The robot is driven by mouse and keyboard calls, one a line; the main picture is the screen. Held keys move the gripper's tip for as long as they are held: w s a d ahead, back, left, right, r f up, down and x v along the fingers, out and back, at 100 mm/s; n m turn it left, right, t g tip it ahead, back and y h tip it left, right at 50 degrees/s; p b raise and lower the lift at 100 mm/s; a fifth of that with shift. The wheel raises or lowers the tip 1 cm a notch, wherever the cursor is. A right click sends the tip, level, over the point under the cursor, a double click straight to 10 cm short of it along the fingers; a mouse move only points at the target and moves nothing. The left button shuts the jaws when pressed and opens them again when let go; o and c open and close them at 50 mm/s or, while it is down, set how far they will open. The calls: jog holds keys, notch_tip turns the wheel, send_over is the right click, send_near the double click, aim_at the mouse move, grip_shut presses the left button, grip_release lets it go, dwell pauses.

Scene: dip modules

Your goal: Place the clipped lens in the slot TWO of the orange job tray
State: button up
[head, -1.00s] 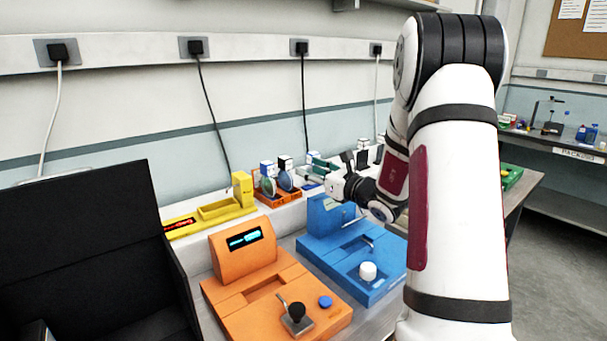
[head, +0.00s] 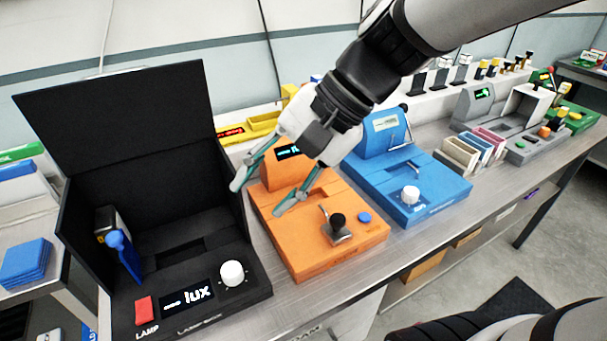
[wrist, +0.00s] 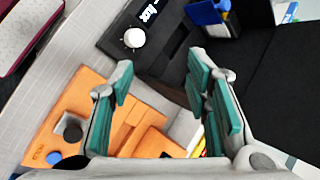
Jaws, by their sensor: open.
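My gripper (head: 263,193) is open and empty, pointing down above the left side of the orange instrument (head: 300,258), beside the black lamp box. Its two teal-padded fingers stand wide apart in the wrist view (wrist: 158,75). A blue, round-headed piece (head: 120,250) stands at the left inside the lamp box; I cannot tell whether it is the clipped lens. It seems to show at the top of the wrist view (wrist: 208,12), apart from the fingers. The orange job tray and its slot TWO are not clearly visible now; my arm covers that part of the back shelf.
The lamp box (head: 185,295) has a raised black lid (head: 120,125), a white knob (head: 232,273) and a red switch (head: 145,310). A blue instrument (head: 420,185) stands right of the orange one. A yellow tray (head: 250,128) lies behind. Small holders (head: 470,150) stand further right.

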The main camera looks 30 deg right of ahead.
jog(key=s+d+f+n+h, duration=0.2)
jog(key=s+d+n+h, duration=0.5)
jog(key=s, duration=0.3)
jog(key=shift+s+d+n+t, duration=0.2)
jog(key=shift+n+t, duration=0.1)
jog(key=shift+n, duration=0.5)
